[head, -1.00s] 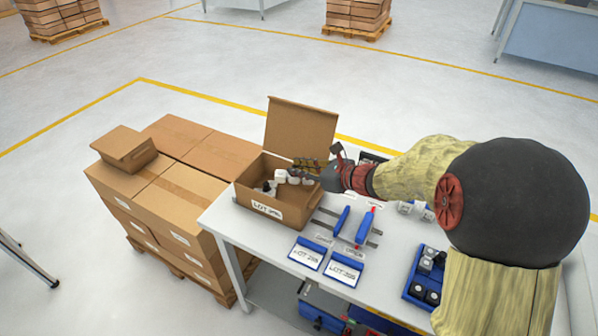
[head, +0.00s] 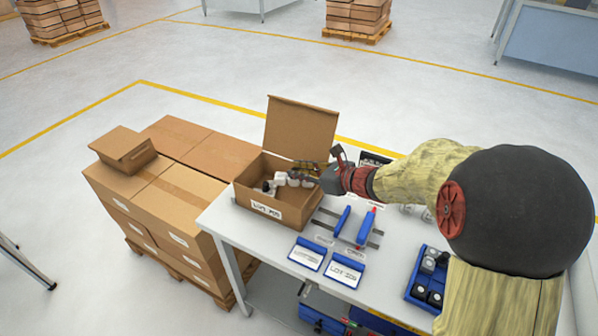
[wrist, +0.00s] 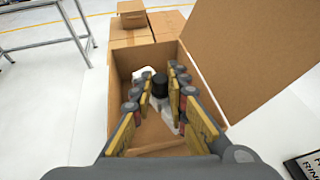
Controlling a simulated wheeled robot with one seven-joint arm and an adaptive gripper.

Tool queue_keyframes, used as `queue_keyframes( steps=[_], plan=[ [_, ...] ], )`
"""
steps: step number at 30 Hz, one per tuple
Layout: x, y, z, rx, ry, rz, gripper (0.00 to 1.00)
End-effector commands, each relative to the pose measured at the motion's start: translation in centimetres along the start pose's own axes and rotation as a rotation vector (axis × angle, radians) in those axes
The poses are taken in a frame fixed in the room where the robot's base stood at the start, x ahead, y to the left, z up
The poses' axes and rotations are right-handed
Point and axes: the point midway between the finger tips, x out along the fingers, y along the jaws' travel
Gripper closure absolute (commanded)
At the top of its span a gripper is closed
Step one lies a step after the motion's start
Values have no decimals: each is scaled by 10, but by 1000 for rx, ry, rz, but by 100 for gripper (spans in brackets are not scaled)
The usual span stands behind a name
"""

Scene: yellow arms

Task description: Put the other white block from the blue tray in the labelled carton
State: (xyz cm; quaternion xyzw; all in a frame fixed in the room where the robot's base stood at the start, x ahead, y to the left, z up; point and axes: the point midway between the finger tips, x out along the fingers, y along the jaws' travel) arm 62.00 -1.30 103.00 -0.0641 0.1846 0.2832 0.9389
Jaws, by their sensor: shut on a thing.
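The labelled carton (head: 280,208) stands open on the table, with its lid raised at the back. My gripper (head: 303,172) reaches into it from the right, over the rim. In the wrist view my gripper (wrist: 160,88) is shut on a white block (wrist: 166,112) with a dark round part between the fingertips. Small white and dark items (head: 268,187) lie in the carton's left side, close to the held block. Whether the held block touches them or the bottom is unclear. The blue tray (head: 413,291) at the right holds several light and dark blocks.
Blue-edged label cards (head: 345,270) and blue-handled tools (head: 365,228) lie on the table before the carton. Stacked cartons (head: 165,205) stand to its left. The raised lid (head: 300,130) is close behind my gripper.

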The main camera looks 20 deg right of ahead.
Motion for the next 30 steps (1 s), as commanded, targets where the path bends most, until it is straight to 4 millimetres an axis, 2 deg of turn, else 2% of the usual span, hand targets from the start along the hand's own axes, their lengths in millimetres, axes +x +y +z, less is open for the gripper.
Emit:
queue_keyframes(
  steps=[10, 20, 27, 30],
  plan=[
    [0, 0, 1, 0, 0, 0, 66],
    [-1, 0, 2, 0, 0, 0, 66],
    [-6, 0, 16, 1, 0, 0, 66],
    [-29, -2, 15, 1, -1, -6, 66]
  ],
)
